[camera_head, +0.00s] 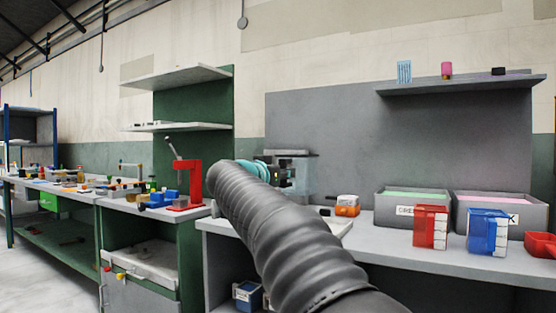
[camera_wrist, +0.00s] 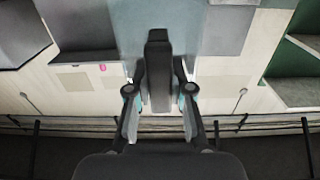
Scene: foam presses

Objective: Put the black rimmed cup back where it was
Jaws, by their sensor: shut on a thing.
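The black rimmed cup (camera_head: 303,175) is see-through with a dark rim and shows in the head view beyond my arm, above the left part of the grey bench. It looks upright. My gripper (camera_head: 281,174) is at its left side, partly hidden by my arm, and shut on it. In the wrist view, my gripper (camera_wrist: 160,88) has a finger on each side of the cup's dark handle (camera_wrist: 158,62). The cup's pale clear body (camera_wrist: 128,22) lies beyond the handle.
A red jug (camera_head: 430,228) and a blue jug (camera_head: 487,232) stand on the grey bench (camera_head: 400,247), before two grey bins (camera_head: 411,194) of foam. A red scoop-like container (camera_head: 541,245) is at the right edge. An orange object (camera_head: 347,205) sits left of the bins. A shelf (camera_head: 460,85) hangs above.

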